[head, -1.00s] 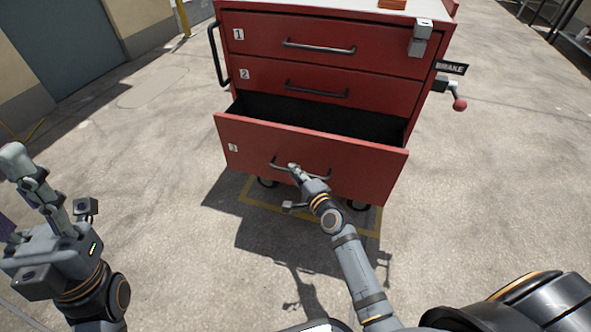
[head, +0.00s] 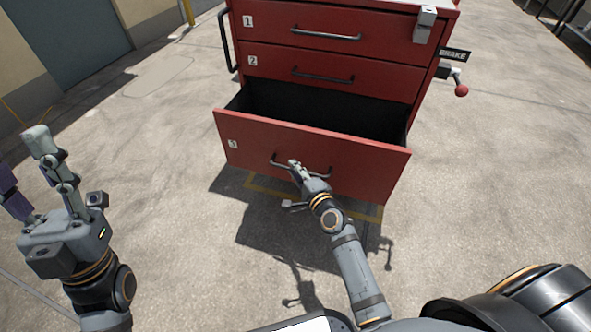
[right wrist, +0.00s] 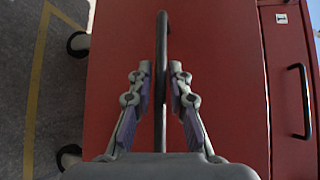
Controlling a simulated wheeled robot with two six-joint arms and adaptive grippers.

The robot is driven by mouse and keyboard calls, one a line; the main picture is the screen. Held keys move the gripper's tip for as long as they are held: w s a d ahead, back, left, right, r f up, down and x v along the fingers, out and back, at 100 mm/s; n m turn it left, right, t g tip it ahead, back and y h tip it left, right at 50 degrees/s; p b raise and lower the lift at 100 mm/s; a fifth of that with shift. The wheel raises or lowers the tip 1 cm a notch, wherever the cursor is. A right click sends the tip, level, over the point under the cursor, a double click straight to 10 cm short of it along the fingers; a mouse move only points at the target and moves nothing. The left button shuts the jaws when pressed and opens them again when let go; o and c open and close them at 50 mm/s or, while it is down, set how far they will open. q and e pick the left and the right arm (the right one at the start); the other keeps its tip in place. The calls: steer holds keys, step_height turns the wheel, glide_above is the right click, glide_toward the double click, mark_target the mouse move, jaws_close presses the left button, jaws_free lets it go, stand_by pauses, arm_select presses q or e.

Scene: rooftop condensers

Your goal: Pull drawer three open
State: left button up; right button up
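Drawer three (head: 350,157), the lowest red drawer with a "3" label, stands well out of the cart, its dark inside showing. It also shows in the right wrist view (right wrist: 220,70). Its dark bar handle (head: 274,159) is on the drawer front. My right gripper (head: 295,166) is at the handle's middle. In the right wrist view, its fingers lie on both sides of the handle (right wrist: 161,45), close against it; exact contact is hard to see. My left gripper (head: 20,150) is open and empty at the left edge, away from the cart.
Drawers one (head: 300,27) and two (head: 300,67) above are shut. A brake lever with a red knob (head: 461,90) stands at the cart's right side. A yellow floor outline (head: 262,187) lies under the cart. The concrete around is clear.

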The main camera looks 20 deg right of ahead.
steer(key=shift+o, duration=1)
steer(key=shift+s, duration=0.15)
steer(key=v, duration=1.1)
steer(key=shift+s, duration=0.3)
steer(key=shift+d, duration=0.15)
